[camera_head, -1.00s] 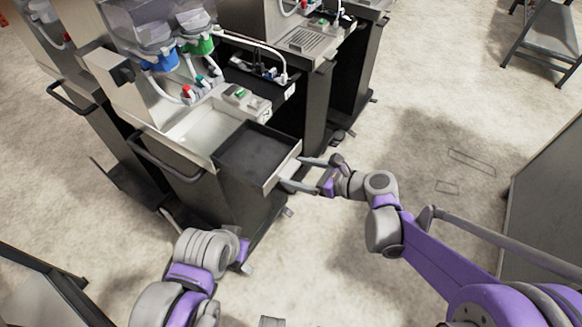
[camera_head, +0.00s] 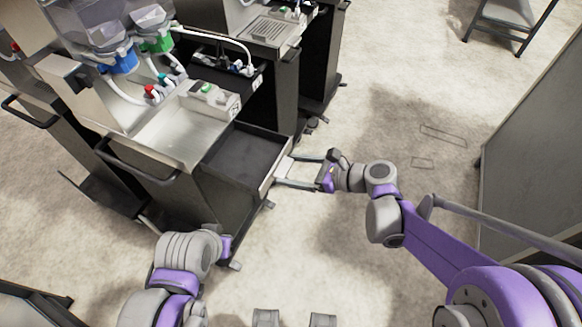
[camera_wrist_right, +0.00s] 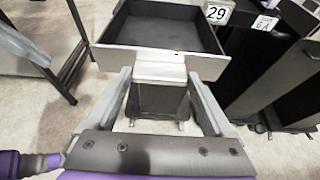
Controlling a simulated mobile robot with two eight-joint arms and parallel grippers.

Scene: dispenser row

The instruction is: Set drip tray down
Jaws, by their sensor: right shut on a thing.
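The drip tray is a dark, shallow square pan with a pale metal front (camera_head: 243,155), at the right side of the nearest dispenser cart in the head view. In the right wrist view the tray (camera_wrist_right: 140,58) is straight ahead, empty and about level. My right gripper (camera_head: 288,170) is at its front, with a finger on either side of the metal front tab, which also shows between the fingers in the wrist view (camera_wrist_right: 160,75). I cannot tell whether the tray's underside touches the cart. My left arm shows at the lower left; its gripper is out of view.
The dispenser cart (camera_head: 172,140) has a steel basin and clear hoppers with blue and green parts. More carts stand behind it. A grey panel (camera_head: 525,150) stands at the right and a small table (camera_head: 508,22) at the top right. The floor between is clear.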

